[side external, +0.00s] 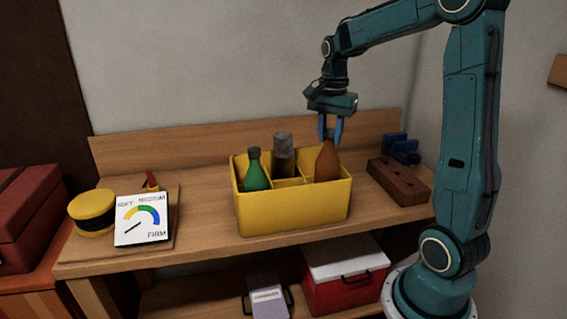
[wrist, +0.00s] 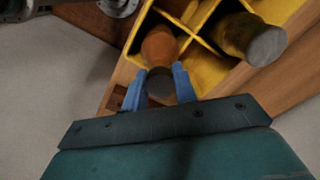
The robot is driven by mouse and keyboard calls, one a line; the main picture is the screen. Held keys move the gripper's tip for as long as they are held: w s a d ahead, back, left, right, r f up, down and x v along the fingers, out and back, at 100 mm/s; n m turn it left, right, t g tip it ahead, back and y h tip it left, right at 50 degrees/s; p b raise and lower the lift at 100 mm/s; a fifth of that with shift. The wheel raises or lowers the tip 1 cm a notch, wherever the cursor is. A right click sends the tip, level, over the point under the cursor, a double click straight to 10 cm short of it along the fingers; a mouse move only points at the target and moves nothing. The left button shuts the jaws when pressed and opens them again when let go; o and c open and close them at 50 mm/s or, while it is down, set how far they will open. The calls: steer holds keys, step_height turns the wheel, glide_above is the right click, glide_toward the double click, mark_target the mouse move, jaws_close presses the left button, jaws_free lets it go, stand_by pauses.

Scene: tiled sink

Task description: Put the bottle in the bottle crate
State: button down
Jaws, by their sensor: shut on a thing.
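A brown-orange bottle (side external: 327,163) stands about upright at the right end of the yellow bottle crate (side external: 295,212). Its lower part is hidden behind the crate's front wall, so I cannot tell whether it rests on the crate floor. My gripper (side external: 331,132) is above it, pointing down, with blue fingers shut on its neck. In the wrist view the bottle (wrist: 159,45) sits between yellow crate walls (wrist: 134,40), its dark top between my fingertips (wrist: 160,84).
A green bottle (side external: 255,172) and a grey-brown bottle (side external: 284,155) stand in other compartments. A brown brick-like block (side external: 399,181) lies right of the crate. A firmness dial card (side external: 142,219) and yellow round tin (side external: 92,212) are at left.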

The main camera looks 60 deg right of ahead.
steer(key=shift+f, duration=1.4)
steer(key=c, duration=1.1)
jaws_free()
step_height(320, 180, up, 12)
steer(key=shift+f, duration=0.1)
steer(key=shift+r, duration=0.2)
